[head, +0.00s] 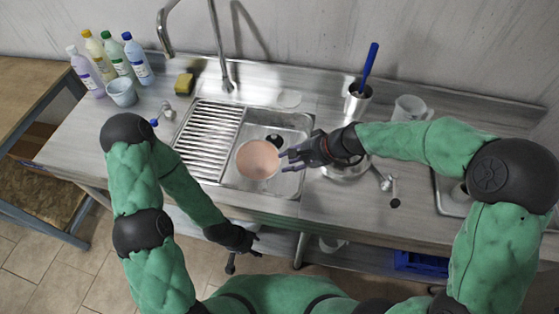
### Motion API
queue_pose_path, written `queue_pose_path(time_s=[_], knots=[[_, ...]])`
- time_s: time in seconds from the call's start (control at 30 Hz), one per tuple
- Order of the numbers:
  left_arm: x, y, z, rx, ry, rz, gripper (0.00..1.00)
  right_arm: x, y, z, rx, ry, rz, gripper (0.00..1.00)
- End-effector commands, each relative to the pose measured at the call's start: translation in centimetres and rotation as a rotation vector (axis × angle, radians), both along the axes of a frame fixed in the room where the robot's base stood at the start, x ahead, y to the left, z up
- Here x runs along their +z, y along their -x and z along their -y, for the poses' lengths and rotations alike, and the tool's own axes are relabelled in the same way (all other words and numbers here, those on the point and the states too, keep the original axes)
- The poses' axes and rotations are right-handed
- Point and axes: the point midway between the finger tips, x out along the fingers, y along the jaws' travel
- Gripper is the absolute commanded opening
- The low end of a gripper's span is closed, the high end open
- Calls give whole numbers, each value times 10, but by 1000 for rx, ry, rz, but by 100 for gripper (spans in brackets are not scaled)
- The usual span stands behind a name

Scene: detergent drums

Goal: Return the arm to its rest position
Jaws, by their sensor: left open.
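My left gripper (244,258) hangs low in front of the counter, with its arm bent down from the left. It is open and I see nothing in it. My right gripper (287,161) is over the sink, its purple-grey fingers spread apart and pointing left. They are close to the right edge of a pinkish-brown bowl (257,160). I cannot tell whether they touch it. The bowl is in the sink basin (230,178).
Several bottles (138,62) and a light blue cup (121,92) stand at the counter's left. A tap (222,60) rises behind the sink, near a yellow sponge (184,84). A metal cup with a blue-handled brush (368,66) and a pale mug (409,108) stand right.

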Motion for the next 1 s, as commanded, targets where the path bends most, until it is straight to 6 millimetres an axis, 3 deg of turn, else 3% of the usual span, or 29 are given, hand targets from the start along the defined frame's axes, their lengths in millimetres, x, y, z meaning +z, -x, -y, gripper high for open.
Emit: queue_pose_path(time_s=[0.2,0.77,0.87,1.0], knots=[[4,0,0,0,0,0,52,9,2,9,0,1,0,36],[4,0,0,0,0,0,52,10,3,9,0,1,0,36],[13,0,0,0,0,0,52,18,3,9,0,1,0,36],[39,0,0,0,0,0,52,45,2,9,0,0,0,36]])
